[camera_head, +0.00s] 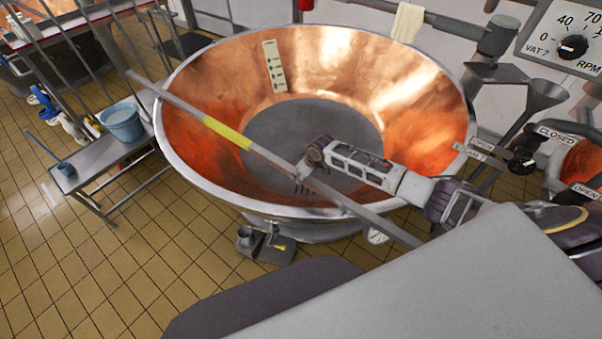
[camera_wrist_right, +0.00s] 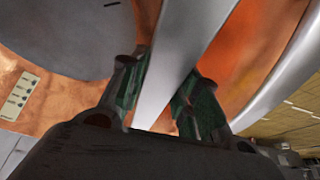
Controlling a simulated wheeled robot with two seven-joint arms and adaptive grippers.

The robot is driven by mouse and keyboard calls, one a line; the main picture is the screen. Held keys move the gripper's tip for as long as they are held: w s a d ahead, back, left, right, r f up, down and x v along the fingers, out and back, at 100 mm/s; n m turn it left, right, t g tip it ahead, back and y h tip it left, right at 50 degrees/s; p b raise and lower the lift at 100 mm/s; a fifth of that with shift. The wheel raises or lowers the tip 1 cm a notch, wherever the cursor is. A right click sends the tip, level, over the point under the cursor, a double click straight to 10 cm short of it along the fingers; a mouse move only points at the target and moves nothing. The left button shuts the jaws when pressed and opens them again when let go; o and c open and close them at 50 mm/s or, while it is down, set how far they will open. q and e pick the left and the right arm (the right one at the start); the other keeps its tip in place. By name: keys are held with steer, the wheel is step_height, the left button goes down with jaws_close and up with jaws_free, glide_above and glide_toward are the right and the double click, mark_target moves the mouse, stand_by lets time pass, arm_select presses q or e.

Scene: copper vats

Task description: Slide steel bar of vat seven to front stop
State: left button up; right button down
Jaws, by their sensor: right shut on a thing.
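The steel bar (camera_head: 265,153) lies slantwise across the open top of the copper vat (camera_head: 340,60), from the far left to the near right. It has a yellow band (camera_head: 227,134) left of its middle. My right gripper (camera_head: 302,180) comes in from the right over the vat and is shut on the bar, right of the yellow band. In the right wrist view the bar (camera_wrist_right: 178,60) runs between the two fingers (camera_wrist_right: 160,95). The front stop cannot be made out. My left gripper is not in view.
A dial marked VAT 7 (camera_head: 572,46) is at the upper right, with valve signs (camera_head: 556,134) below it. A bench (camera_head: 100,157) with a blue bucket (camera_head: 122,122) stands left of the vat. A white cloth (camera_head: 407,22) hangs behind. The tiled floor at left is mostly clear.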

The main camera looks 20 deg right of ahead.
steer(key=shift+s+a+f, duration=0.1)
steer(key=shift+s+a, duration=0.15)
steer(key=shift+a, duration=0.25)
steer(key=c, duration=1)
jaws_free()
steer(key=shift+c, duration=0.2)
steer(key=shift+d, duration=0.15)
steer(key=shift+v, duration=0.75)
steer(key=v, duration=1)
steer(key=shift+r, duration=0.3)
steer(key=shift+s, duration=0.15)
